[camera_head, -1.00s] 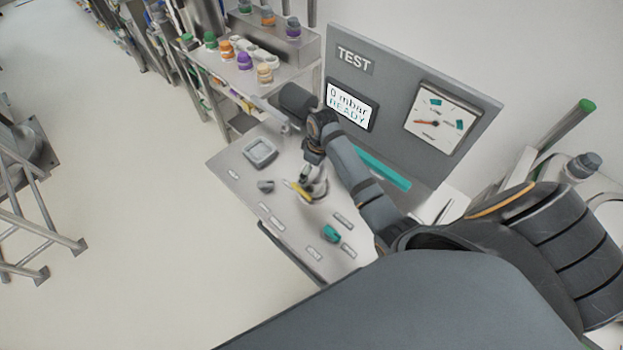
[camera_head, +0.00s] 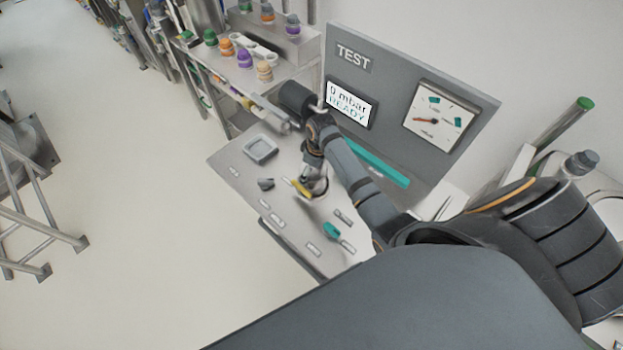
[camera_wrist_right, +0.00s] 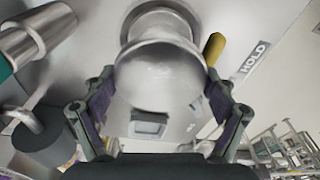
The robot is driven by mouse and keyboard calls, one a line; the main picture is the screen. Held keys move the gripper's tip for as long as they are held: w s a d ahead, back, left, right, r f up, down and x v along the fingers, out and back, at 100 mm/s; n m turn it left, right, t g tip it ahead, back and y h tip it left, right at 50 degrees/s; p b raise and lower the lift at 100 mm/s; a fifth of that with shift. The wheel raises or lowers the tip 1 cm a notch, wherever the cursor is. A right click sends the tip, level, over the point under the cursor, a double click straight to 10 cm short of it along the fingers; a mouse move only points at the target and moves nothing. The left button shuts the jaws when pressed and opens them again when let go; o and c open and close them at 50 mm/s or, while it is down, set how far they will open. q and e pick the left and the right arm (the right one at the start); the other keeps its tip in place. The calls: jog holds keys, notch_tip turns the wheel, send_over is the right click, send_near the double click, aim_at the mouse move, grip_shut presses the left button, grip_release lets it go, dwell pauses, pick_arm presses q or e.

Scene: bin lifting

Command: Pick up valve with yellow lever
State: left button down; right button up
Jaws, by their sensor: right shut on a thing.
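The valve is a silvery metal body with a yellow lever. In the head view its yellow lever (camera_head: 301,189) shows at the middle of the bench, with the metal valve body (camera_head: 318,187) beside it, partly hidden by my right gripper (camera_head: 313,172). In the right wrist view the rounded valve body (camera_wrist_right: 160,75) fills the space between the two fingers, and the lever (camera_wrist_right: 214,47) sticks out at upper right. My right gripper (camera_wrist_right: 160,100) is shut on the valve body. I cannot tell whether the valve touches the bench. My left gripper is not in view.
The bench (camera_head: 235,160) carries a grey square tray (camera_head: 261,149), a small grey part (camera_head: 266,184) and a teal part (camera_head: 331,230). A grey TEST panel (camera_head: 400,100) reading 0 mbar READY stands behind. A shelf with colored caps (camera_head: 245,60) is at the back left.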

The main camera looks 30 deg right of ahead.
jog(key=shift+w+r, duration=0.15)
jog(key=shift+r, duration=0.15)
notch_tip(320, 180, up, 9)
jog(key=b, duration=0.2)
jog(key=shift+r+b, duration=0.1)
jog(key=shift+b, duration=0.3)
jog(key=shift+r, duration=0.15)
jog(key=shift+r, duration=0.1)
jog(key=shift+r+p, duration=1.4)
jog(key=shift+r, duration=1)
